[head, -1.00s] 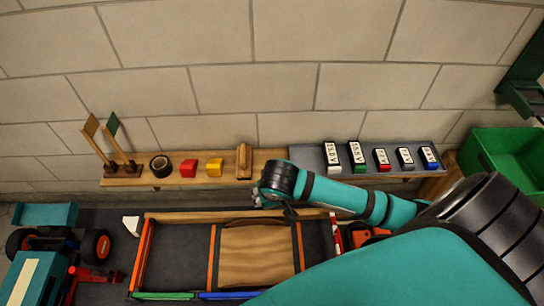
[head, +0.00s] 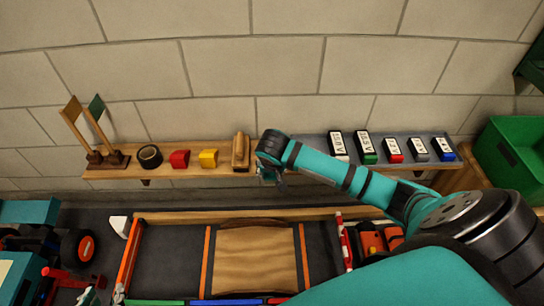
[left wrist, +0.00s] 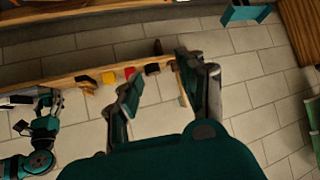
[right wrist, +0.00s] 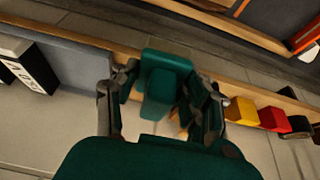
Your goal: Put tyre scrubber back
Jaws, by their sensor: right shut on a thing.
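My right gripper (head: 270,179) hangs at the shelf's front edge, just right of a tan wooden block-shaped piece (head: 241,151). In the right wrist view its fingers (right wrist: 162,82) are closed in around a dark teal block-like shape (right wrist: 166,62). I cannot tell for sure whether this is the tyre scrubber or partly the finger pads. The gripper hides part of the shelf below it. My left gripper (left wrist: 157,78) is open and empty in the left wrist view, its fingers well apart, with the wall and shelf beyond.
The wooden shelf (head: 115,173) carries flags, a black tape roll (head: 149,156), a red block (head: 180,159) and a yellow block (head: 208,158). Several labelled blocks stand on the grey section (head: 315,150) at right. A tray (head: 167,260) lies below; a green bin (head: 510,150) stands right.

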